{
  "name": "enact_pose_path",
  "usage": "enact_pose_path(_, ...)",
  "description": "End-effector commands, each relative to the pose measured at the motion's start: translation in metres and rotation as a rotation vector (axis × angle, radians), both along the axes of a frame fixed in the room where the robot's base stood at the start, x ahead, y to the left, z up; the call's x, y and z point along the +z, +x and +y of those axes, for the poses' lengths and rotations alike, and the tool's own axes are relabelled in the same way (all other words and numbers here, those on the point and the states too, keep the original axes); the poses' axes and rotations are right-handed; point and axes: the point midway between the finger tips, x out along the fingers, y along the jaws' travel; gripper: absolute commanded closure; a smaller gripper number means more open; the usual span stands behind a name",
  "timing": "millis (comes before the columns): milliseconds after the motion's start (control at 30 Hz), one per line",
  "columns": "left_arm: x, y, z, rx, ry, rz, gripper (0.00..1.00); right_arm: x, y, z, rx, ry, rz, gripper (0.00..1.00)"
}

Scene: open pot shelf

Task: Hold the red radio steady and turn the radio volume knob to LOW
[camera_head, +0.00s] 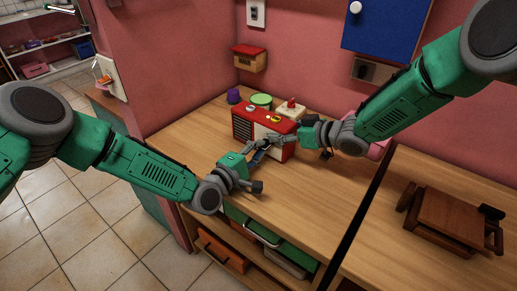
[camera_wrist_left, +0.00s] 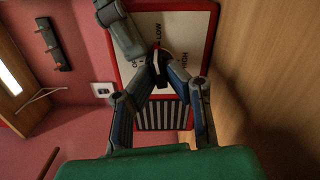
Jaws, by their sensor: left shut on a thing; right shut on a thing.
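The red radio (camera_head: 243,127) stands on the wooden counter near the wall, with a striped grille on its front. In the left wrist view its white panel (camera_wrist_left: 190,35) carries the words LOW and HIGH, beside the grille (camera_wrist_left: 160,116). My left gripper (camera_head: 264,145) is shut on the dark volume knob (camera_wrist_left: 158,60), seen between its fingertips in the left wrist view. The fingers hide the knob in the head view; its exact pointing cannot be told. My right gripper (camera_head: 292,140) is shut on the radio at its right end; part of it shows in the left wrist view (camera_wrist_left: 124,32).
A purple item (camera_head: 233,96), a green-topped item (camera_head: 261,100) and a red-and-white item (camera_head: 290,108) stand behind the radio. A brown wooden piece (camera_head: 450,218) lies on the right counter. Bins (camera_head: 222,252) sit below. The counter in front of the radio (camera_head: 300,200) is clear.

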Motion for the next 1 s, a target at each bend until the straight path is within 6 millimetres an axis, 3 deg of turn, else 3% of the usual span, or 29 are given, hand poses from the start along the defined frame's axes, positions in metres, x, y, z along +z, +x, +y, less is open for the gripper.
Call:
enact_pose_path(400,-0.0013,0.0016,0.0010,0.004,0.140,-0.103,1.00,-0.0033,-0.0053,0.0053,0.013,0.003,0.009,0.98)
enact_pose_path(933,-0.0028,0.0010,0.0008,0.002,0.158,-0.113,1.00,-0.0034,-0.0056,0.0064,0.014,0.005,0.009,0.98)
enact_pose_path(967,-0.0029,0.0010,0.0007,0.002,0.159,-0.112,0.79,-0.0034,-0.0056,0.0064,0.014,0.005,0.009,0.98)
enact_pose_path(1000,-0.0030,0.0008,0.0007,0.001,0.158,-0.113,0.70,-0.0035,-0.0055,0.0065,0.014,0.005,0.009,0.98)
